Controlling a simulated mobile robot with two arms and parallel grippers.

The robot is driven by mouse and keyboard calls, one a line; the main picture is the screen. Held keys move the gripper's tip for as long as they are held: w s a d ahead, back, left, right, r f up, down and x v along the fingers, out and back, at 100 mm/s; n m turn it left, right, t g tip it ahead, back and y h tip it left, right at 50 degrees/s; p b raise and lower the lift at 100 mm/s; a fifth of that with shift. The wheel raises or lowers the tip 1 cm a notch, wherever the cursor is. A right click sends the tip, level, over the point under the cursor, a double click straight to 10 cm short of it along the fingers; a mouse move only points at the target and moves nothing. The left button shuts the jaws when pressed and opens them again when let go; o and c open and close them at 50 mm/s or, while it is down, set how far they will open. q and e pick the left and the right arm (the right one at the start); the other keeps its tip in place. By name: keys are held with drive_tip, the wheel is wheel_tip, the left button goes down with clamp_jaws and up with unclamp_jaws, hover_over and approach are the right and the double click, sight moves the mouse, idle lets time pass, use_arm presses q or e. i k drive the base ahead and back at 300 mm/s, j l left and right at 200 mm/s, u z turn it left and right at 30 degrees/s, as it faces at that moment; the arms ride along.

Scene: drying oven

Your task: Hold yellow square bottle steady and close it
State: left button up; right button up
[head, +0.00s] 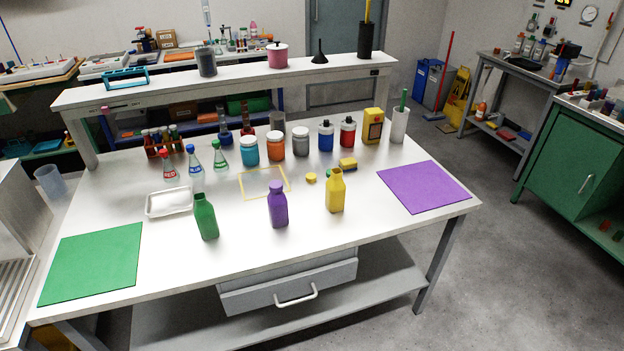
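The yellow square bottle (335,194) stands upright on the white table, right of the middle, with its neck open at the top. A small round yellow piece that looks like a cap (311,178) lies on the table behind and left of it. A purple bottle (278,207) with a purple top and a green bottle (206,218) with an open neck stand to the left. Neither of my grippers is in view.
A purple mat (424,187) lies right and a green mat (92,263) left. A yellow outlined square (251,194) marks the table's middle. Jars (300,141), flasks (194,164) and a yellow block (348,164) stand behind. A white tray (169,212) is at left. The front edge is clear.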

sight(335, 187)
drive_tip(key=l+u, duration=0.1)
drive_tip(key=u, duration=0.25)
drive_tip(key=i+l+u, duration=0.1)
drive_tip(key=u, duration=0.25)
drive_tip(key=l+u, duration=0.15)
drive_tip(key=u, duration=0.2)
drive_tip(key=i+l+u, duration=0.1)
drive_tip(key=l+u, duration=0.2)
drive_tip(key=l, duration=0.7)
drive_tip(key=l+u, duration=0.3)
drive_tip(key=l, duration=0.65)
